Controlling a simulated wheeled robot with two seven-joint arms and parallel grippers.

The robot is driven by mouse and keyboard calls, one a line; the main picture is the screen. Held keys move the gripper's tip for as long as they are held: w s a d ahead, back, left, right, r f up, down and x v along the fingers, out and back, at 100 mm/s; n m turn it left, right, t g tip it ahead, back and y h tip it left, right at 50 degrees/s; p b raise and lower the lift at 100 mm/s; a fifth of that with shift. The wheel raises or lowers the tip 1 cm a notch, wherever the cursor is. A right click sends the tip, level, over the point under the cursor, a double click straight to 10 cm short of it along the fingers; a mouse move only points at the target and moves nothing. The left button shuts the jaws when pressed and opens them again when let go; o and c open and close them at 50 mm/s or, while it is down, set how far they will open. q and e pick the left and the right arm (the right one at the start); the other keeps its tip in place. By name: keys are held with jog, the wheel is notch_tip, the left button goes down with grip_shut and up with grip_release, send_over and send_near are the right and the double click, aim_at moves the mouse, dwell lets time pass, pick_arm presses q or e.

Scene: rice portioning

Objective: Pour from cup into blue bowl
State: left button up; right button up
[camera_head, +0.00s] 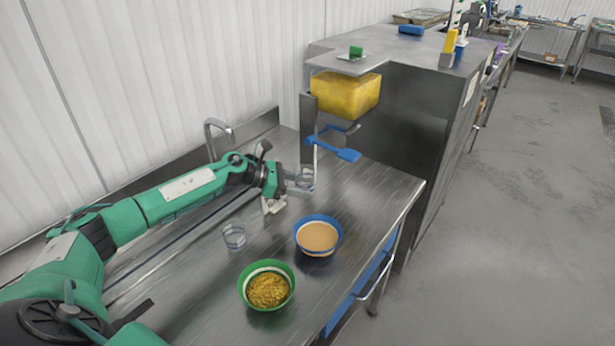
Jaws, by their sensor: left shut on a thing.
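The blue bowl (318,218) stands on the steel counter and holds a smooth beige filling. My left gripper (299,182) is shut on a clear cup (306,178) beyond the bowl, up and slightly left of it in the picture. The cup is near the dispenser's upright plate and appears about upright. Its contents are too small to tell. A second clear cup (234,236) stands on the counter left of the blue bowl. My right gripper is out of view.
A green bowl (244,285) with yellow grain stands nearer than the blue bowl. A yellow-filled dispenser (345,94) with a blue lever (335,149) overhangs the far end of the counter (368,190). A faucet (212,125) stands at the back wall. The counter right of the blue bowl is clear.

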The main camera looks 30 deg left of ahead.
pick_arm(q)
jog(key=s+d+r+p, duration=0.2)
jog(key=s+d, duration=0.3)
jog(key=s, duration=0.4)
jog(key=shift+s+r+p, duration=0.35)
jog(key=shift+r+p, duration=0.05)
jog(key=shift+p, duration=0.35)
jog(key=shift+w, duration=0.1)
